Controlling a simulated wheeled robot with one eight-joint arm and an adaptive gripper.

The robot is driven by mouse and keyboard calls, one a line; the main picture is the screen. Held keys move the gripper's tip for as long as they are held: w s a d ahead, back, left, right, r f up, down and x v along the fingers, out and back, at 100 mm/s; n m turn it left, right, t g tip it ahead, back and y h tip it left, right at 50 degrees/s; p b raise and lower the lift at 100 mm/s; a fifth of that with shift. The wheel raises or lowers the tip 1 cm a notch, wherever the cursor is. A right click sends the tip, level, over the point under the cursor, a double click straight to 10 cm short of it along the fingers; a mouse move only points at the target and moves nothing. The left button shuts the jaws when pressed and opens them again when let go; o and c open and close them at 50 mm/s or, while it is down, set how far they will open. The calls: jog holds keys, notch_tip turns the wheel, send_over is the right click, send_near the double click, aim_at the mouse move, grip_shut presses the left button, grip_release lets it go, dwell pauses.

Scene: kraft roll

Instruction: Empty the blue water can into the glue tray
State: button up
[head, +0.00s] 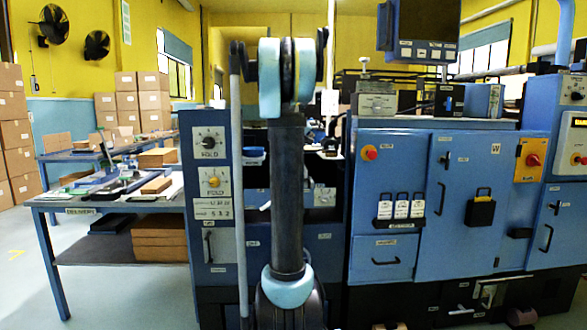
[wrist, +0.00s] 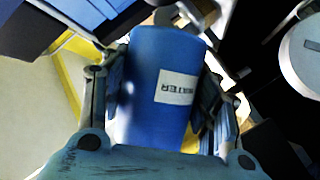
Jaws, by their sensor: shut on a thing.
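The blue water can (wrist: 145,100) fills the middle of the wrist view, with a white label reading WATER on its side. My gripper (wrist: 165,95) is shut on it, with one finger along each side of the can. The can's far end points toward the top of the wrist view; I cannot tell whether it is upright or tilted. In the head view my arm stands in the centre, and its gripper and the can do not show. I cannot make out the glue tray in either view.
A blue machine (head: 415,210) with doors and handles stands to the right. A delivery table (head: 100,203) with boards stands at the left, with cardboard boxes (head: 140,95) behind. Open floor (head: 130,290) lies at the front left. A round pale part (wrist: 305,55) shows at the wrist view's right edge.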

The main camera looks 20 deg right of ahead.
jog(key=shift+s+d+r+m, duration=0.1)
jog(key=shift+r+m, duration=0.1)
jog(key=shift+m, duration=0.2)
jog(key=d+m+y+p, duration=0.1)
jog(key=s+d+r+m+y+p, duration=0.1)
jog(key=m, duration=0.1)
jog(key=shift+s+r, duration=0.15)
jog(key=shift+s+d+r+m+t+y+p, duration=0.15)
jog(key=shift+d+r+m+t+y+p, duration=0.1)
jog(key=shift+m+y+p, duration=0.3)
jog(key=shift+s+d+r+m+t+y+p, duration=0.15)
jog(key=shift+r+m+t+y+p, duration=0.1)
jog(key=shift+m+y+p, duration=0.25)
jog(key=shift+r, duration=2)
